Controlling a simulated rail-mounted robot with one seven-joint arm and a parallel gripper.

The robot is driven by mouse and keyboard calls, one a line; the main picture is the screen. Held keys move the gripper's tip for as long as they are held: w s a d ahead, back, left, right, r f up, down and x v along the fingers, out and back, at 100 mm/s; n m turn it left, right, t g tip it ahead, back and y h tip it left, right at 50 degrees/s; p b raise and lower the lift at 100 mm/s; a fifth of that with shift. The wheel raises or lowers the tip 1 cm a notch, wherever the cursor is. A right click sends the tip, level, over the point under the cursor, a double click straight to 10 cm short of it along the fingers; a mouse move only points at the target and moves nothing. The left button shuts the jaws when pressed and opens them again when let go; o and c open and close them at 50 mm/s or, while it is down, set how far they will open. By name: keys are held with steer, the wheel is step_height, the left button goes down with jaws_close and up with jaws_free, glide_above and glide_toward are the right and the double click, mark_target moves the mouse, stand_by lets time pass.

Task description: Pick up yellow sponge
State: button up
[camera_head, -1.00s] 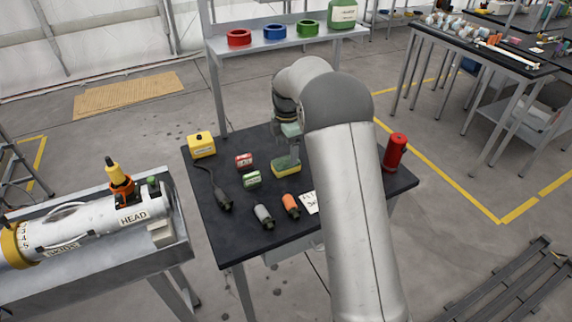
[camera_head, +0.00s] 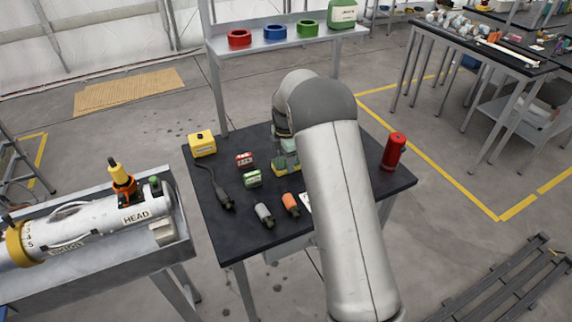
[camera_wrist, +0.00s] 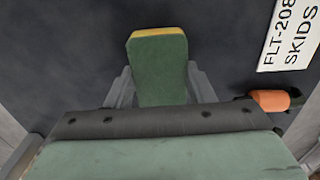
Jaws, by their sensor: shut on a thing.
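The sponge (camera_wrist: 158,68) shows in the wrist view with a green face and a yellow edge at its far end. My gripper (camera_wrist: 155,88) has one finger on each side of the sponge and is shut on it. In the head view the sponge (camera_head: 280,170) is a small yellow and green patch at my gripper (camera_head: 287,163), on or just above the black table; I cannot tell which. My arm hides part of the gripper and the table behind it.
On the black table (camera_head: 240,230) are a yellow box (camera_head: 202,143), red (camera_head: 244,160) and green (camera_head: 252,179) blocks, grey (camera_head: 264,214) and orange (camera_head: 290,204) connectors, a white label (camera_wrist: 290,35) and a red cylinder (camera_head: 393,151). A shelf with tape rolls (camera_head: 275,33) stands behind.

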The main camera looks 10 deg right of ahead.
steer(key=shift+r, duration=0.55)
steer(key=r, duration=0.1)
steer(key=r+b, duration=0.1)
steer(key=shift+s+r, duration=0.2)
steer(key=shift+r, duration=0.1)
steer(key=s+a+r+b, duration=0.3)
steer(key=s+r, duration=0.6)
steer(key=s, duration=0.4)
steer(key=shift+a+r, duration=0.15)
steer(key=shift+a, duration=0.1)
steer(key=shift+o, duration=0.2)
steer(key=shift+s, duration=0.1)
